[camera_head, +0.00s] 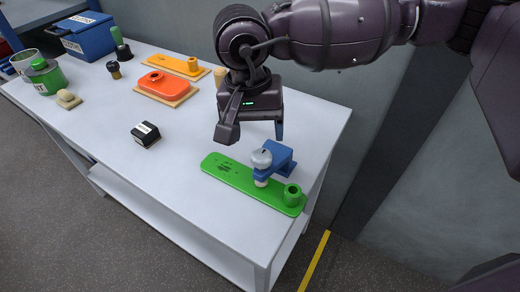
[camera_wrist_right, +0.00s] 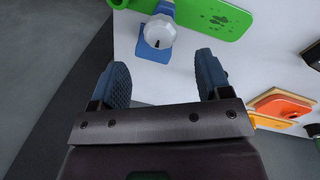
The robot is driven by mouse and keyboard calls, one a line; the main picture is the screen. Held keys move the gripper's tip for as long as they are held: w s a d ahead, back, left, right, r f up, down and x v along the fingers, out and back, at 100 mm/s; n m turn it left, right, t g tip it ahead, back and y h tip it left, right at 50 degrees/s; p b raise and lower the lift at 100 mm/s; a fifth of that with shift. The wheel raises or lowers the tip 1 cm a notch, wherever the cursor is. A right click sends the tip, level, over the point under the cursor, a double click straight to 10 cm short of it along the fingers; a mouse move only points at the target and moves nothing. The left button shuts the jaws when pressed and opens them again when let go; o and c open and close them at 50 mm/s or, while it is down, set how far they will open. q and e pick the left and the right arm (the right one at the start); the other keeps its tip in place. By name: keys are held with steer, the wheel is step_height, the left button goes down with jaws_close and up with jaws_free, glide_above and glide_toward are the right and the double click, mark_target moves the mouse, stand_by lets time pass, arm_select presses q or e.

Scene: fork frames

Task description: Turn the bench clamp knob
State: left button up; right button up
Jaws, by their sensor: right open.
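The bench clamp is blue (camera_head: 280,159) with a pale round knob (camera_head: 261,158) on its near side. It sits at the table's right end against a green plate (camera_head: 232,176). In the right wrist view the knob (camera_wrist_right: 160,31) shows a dark slot, with the blue clamp body (camera_wrist_right: 152,54) around its lower side. My right gripper (camera_head: 254,138) hangs above and behind the clamp, apart from the knob. In the right wrist view its two blue-padded fingers (camera_wrist_right: 164,75) are apart with nothing between them. My left gripper is out of view.
The green plate carries a short green socket (camera_head: 292,194). The white table (camera_head: 185,150) is clear around the black box.

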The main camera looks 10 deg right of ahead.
mark_target(261, 154)
steer(key=f, duration=0.6)
steer(key=shift+d+f+b, duration=0.3)
steer(key=shift+d+f, duration=0.05)
steer(key=c, duration=0.9)
